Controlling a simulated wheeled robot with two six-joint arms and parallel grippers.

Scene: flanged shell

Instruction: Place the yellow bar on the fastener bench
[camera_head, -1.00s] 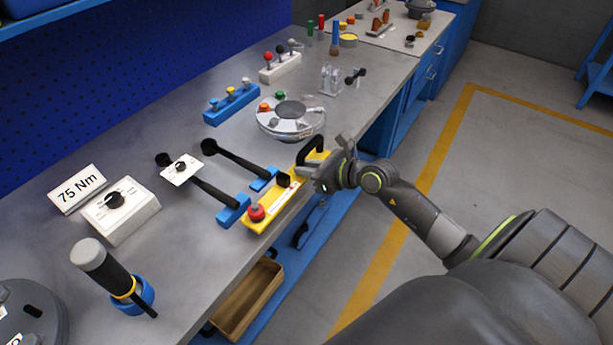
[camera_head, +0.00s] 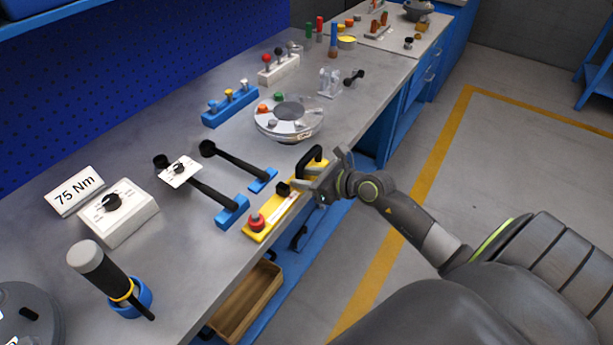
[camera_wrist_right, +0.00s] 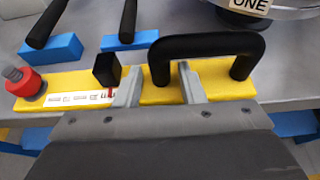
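The yellow bar (camera_head: 271,216) is at the front edge of the grey fastener bench (camera_head: 215,255), roughly in line with that edge. It has a red knob, a black block and a black arched handle (camera_head: 313,158). I cannot tell whether it rests fully on the top. My right gripper (camera_head: 308,184) is at the handle end. In the right wrist view its fingers (camera_wrist_right: 160,86) stand apart on either side of one leg of the handle (camera_wrist_right: 210,44), with gaps visible, above the bar (camera_wrist_right: 70,83). My left gripper is out of view.
Two black levers on blue blocks (camera_head: 232,211) lie just behind the bar. A round silver flanged part (camera_head: 302,127) is beyond it. A white control box (camera_head: 119,220) and a black-handled tool in a blue ring (camera_head: 143,300) stand at left. A wooden drawer (camera_head: 245,302) is below the edge.

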